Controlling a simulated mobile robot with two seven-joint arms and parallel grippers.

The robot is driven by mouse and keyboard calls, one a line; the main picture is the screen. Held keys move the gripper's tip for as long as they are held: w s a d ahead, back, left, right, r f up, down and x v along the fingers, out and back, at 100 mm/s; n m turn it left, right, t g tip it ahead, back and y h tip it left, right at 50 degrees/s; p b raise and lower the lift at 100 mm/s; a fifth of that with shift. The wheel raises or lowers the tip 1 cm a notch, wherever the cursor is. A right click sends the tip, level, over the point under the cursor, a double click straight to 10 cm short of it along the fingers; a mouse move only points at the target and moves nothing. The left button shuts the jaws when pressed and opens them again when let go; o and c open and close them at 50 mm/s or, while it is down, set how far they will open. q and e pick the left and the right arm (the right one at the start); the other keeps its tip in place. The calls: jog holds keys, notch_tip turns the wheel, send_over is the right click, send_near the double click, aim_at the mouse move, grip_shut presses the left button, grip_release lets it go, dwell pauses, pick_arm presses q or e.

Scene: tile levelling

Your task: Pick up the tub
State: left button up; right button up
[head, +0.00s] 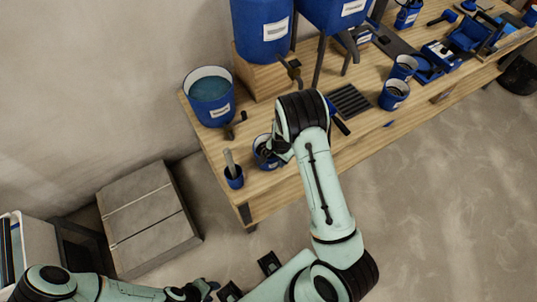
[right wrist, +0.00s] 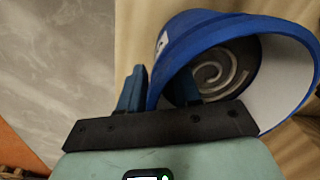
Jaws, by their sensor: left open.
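A small blue tub (head: 262,150) with a pale inside stands near the bench's front left edge, partly hidden by my right gripper (head: 277,150). In the right wrist view the tub (right wrist: 205,25) fills the upper right, its mouth facing the camera, with a grey spiral in its dark bottom. One finger of my right gripper (right wrist: 158,92) is outside the tub's wall, the other inside its mouth, with the wall between them. I cannot tell whether they grip it. My left gripper (head: 207,288) is open and empty low in the head view, away from the bench.
A blue cup with a handle in it (head: 234,178) stands close left of the tub. A larger blue bucket (head: 211,110) is behind. A black ridged tray (head: 349,101) and more blue tubs (head: 394,95) lie right. Grey slabs (head: 148,215) are on the floor.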

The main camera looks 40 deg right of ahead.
grip_shut()
jog(key=shift+w+r, duration=0.1)
jog(key=shift+w, duration=0.05)
dwell(1.2)
